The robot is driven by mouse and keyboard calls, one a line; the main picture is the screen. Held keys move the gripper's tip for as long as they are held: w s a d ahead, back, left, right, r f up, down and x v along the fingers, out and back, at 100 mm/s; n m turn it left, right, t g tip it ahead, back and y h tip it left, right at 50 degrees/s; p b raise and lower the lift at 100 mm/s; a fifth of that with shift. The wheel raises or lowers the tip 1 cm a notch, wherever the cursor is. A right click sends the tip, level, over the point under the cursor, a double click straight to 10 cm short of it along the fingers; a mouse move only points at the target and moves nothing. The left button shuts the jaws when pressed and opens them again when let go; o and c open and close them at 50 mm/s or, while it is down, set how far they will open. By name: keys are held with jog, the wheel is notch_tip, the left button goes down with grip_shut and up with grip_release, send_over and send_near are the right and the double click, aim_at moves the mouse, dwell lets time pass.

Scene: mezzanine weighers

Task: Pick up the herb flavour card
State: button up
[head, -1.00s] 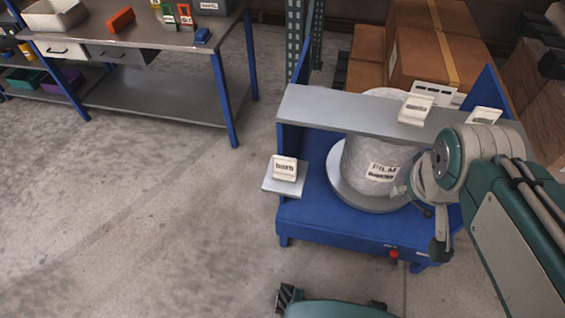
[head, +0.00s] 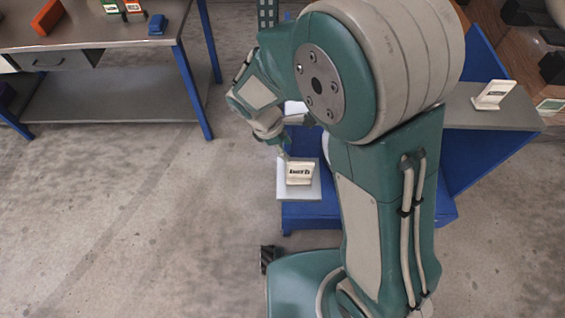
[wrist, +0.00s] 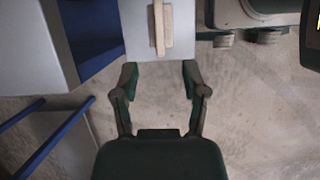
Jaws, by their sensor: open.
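A cream card in a stand (head: 299,172) stands on the small light side plate (head: 284,190); its dark lettering is too blurred to read surely. In the wrist view this card (wrist: 161,24) shows from above, near the far end of the plate (wrist: 135,38) as framed. Another cream card (head: 492,94) stands on the grey shelf (head: 460,112) at the right. I cannot tell which card is the herb one. My gripper (wrist: 160,82) is open and empty, its fingers apart from the card. In the head view it is beside and behind the side-plate card, mostly hidden by my arm.
A blue frame (head: 305,214) carries the shelf and side plate; my arm hides most of it. A steel workbench (head: 85,30) with a blue block (head: 157,24) and an orange block (head: 48,17) stands at the upper left. The concrete floor between is clear.

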aim_at(296, 163)
jog(key=d+f, duration=0.4)
jog(key=d, duration=0.1)
jog(key=shift+f, duration=0.4)
jog(key=shift+a+f, duration=0.2)
jog(key=shift+f, duration=0.1)
jog(key=shift+s+a+f, duration=0.1)
jog(key=shift+a+f, duration=0.25)
jog(key=shift+f, duration=0.25)
jog(key=shift+a+f, duration=0.35)
jog(key=shift+f, duration=0.25)
jog(key=x, duration=0.2)
jog(key=shift+d+f, duration=0.3)
jog(key=shift+f, duration=0.05)
jog(key=shift+d, duration=0.5)
jog(key=shift+a, duration=0.1)
jog(key=c, duration=0.7)
jog(key=shift+a, duration=0.45)
grip_shut()
